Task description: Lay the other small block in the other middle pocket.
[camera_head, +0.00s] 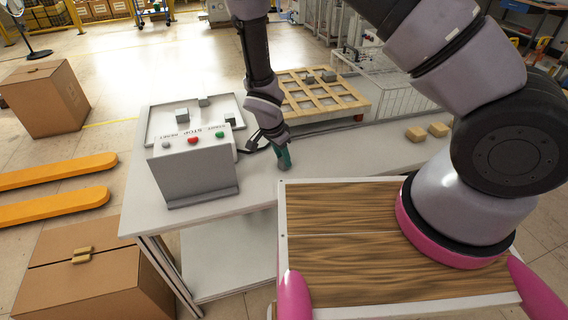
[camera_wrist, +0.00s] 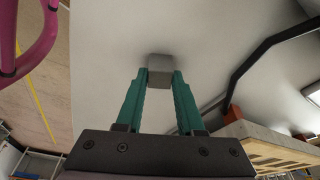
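In the head view that block (camera_head: 285,165) is mostly hidden by the fingers, at or just above the tabletop; I cannot tell which. The wooden tray with a grid of pockets (camera_head: 352,113) lies behind and to the right. A grey block (camera_head: 328,76) shows at its far side.
The grey control box (camera_head: 195,174) with buttons stands left, before a white tray (camera_head: 154,118) holding several grey pieces (camera_head: 182,115). Two tan blocks (camera_head: 414,134) (camera_head: 438,129) lie on the table at right. A wire basket (camera_head: 400,100) stands beside the wooden tray.

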